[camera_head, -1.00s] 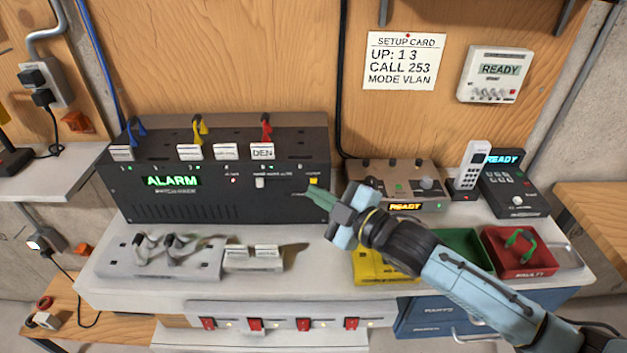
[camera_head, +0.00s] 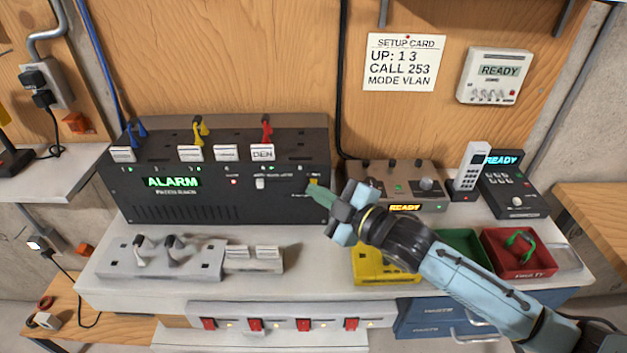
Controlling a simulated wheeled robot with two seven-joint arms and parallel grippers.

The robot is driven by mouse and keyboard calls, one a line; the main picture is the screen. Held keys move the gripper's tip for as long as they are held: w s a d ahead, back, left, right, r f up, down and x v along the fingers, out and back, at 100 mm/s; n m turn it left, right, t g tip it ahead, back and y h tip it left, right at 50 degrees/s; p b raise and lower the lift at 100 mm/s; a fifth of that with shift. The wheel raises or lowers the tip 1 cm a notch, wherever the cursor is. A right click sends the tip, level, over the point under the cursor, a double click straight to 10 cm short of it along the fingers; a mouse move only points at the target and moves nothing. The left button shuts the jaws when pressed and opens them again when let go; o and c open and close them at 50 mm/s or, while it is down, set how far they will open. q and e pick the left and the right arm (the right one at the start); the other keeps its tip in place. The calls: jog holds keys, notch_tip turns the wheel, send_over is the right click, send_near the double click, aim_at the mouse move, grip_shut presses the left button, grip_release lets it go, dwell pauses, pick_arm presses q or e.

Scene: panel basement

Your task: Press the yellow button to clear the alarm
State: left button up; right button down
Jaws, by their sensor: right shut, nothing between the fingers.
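The black switch unit (camera_head: 230,205) stands at the back of the bench, and its green display (camera_head: 172,182) reads ALARM. The small yellow button (camera_head: 314,181) is at the right end of its front face. My right gripper (camera_head: 315,190) is shut and empty, with its green fingertips at the button and covering its lower part. I cannot tell whether the tips touch it or whether it is pressed in. My left gripper is not in view.
A control box (camera_head: 392,186) reading READY, a white handset (camera_head: 470,168) and a dark phone base (camera_head: 512,188) stand right of the unit. Yellow (camera_head: 385,272), green (camera_head: 462,245) and red (camera_head: 518,262) bins lie under or beside my arm.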

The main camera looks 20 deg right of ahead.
jog(key=shift+w+d, duration=0.1)
jog(key=shift+w, duration=0.25)
dwell(0.7)
jog(key=shift+s, duration=0.15)
dwell(0.3)
jog(key=shift+s+a+p, duration=0.2)
jog(key=shift+s+p, duration=0.3)
jog(key=shift+s, duration=0.1)
jog(key=s+p, duration=0.1)
jog(key=s, duration=0.1)
jog(key=s+a+p, duration=0.1)
jog(key=s, duration=0.1)
jog(key=shift+s+a, duration=0.2)
jog(key=shift+s, duration=0.2)
dwell(0.6)
